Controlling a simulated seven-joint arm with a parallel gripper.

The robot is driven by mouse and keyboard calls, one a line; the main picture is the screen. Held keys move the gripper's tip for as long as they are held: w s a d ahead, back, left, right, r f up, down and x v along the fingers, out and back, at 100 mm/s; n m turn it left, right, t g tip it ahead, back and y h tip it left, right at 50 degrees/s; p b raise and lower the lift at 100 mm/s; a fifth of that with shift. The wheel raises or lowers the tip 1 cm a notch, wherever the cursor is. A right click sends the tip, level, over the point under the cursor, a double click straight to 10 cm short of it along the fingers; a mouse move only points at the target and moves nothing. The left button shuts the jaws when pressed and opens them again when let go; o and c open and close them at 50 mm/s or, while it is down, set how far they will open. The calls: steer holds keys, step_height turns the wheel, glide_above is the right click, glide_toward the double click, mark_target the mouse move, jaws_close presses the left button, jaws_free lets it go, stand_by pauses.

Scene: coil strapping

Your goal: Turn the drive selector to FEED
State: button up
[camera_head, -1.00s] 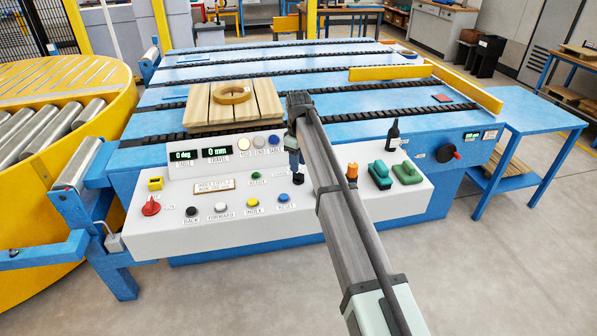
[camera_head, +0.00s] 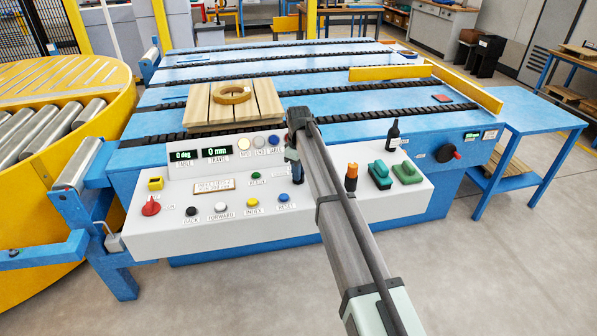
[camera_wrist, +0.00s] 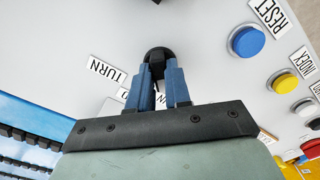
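The drive selector is a black knob on the white sloping panel (camera_head: 140,238), seen in the wrist view (camera_wrist: 159,53) with a TURN label (camera_wrist: 106,69) to its left. A second label beside it is mostly hidden by my gripper, and I cannot read FEED. My gripper (camera_wrist: 160,75) points at the knob, with one blue finger on each side of its dark grip. The gap between the fingers is narrow; whether they press on the knob is unclear. In the head view, my gripper (camera_head: 298,178) covers the knob.
Blue, yellow, white and black buttons (camera_head: 253,203) lie left of my gripper, with a red knob (camera_head: 151,206) at far left. A wooden pallet (camera_head: 195,105) lies behind.

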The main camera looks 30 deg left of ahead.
jaws_close()
steer(key=shift+m, duration=0.3)
steer(key=m, duration=0.3)
steer(key=shift+m, duration=0.4)
steer(key=m, duration=0.4)
steer(key=shift+m, duration=0.3)
steer(key=shift+o, duration=2.4)
jaws_free()
steer(key=shift+r, duration=0.1)
